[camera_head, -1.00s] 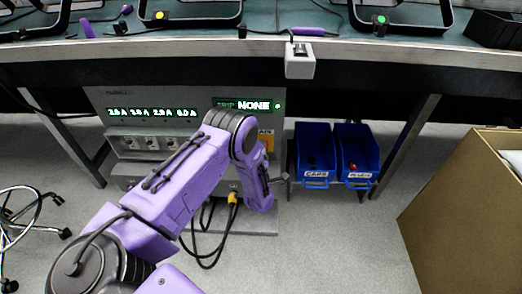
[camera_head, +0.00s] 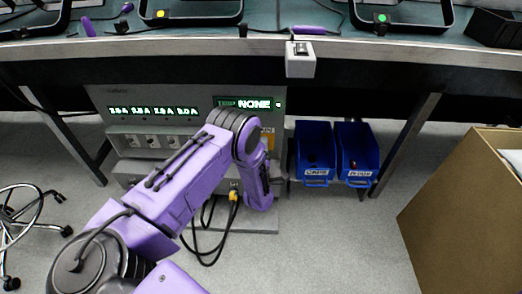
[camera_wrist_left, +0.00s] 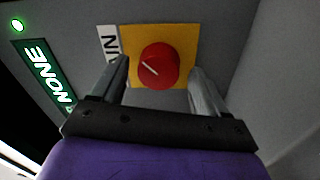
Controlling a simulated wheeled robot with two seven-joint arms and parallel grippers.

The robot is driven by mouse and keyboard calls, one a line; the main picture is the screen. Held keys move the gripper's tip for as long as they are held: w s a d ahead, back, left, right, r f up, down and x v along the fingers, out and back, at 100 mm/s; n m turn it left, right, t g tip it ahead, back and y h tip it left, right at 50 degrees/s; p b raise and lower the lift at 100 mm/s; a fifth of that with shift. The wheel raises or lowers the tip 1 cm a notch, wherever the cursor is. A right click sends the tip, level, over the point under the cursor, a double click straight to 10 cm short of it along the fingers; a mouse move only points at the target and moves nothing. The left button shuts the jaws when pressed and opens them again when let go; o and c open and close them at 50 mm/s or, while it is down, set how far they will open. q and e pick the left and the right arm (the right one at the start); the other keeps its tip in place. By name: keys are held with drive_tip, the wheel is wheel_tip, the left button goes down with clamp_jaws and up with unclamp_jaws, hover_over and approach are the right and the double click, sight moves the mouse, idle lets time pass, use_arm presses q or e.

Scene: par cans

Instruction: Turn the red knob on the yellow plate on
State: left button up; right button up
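The red knob (camera_wrist_left: 160,66) sits on the yellow plate (camera_wrist_left: 183,40) in the left wrist view. It is round, with a short white line slanting on its face. My left gripper (camera_wrist_left: 158,72) is open, one finger to each side of the knob. I cannot tell whether a finger touches it. In the head view my purple left arm reaches to the right part of the grey panel (camera_head: 160,100) and hides the knob and the gripper's fingers. My right gripper is not in view.
A green-lit display reading NONE (camera_wrist_left: 48,75) is beside the plate. Two blue bins (camera_head: 315,150) hang right of the panel. A table edge (camera_head: 180,47) runs above it. A cardboard box (camera_head: 455,200) stands at the right. Cables (camera_head: 208,245) hang below the panel.

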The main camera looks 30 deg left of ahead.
use_arm(q)
drive_tip(key=shift+d, duration=0.1)
drive_tip(key=p+v, duration=0.3)
drive_tip(key=v, duration=0.7)
drive_tip(key=shift+s, duration=0.3)
drive_tip(key=shift+w, duration=0.1)
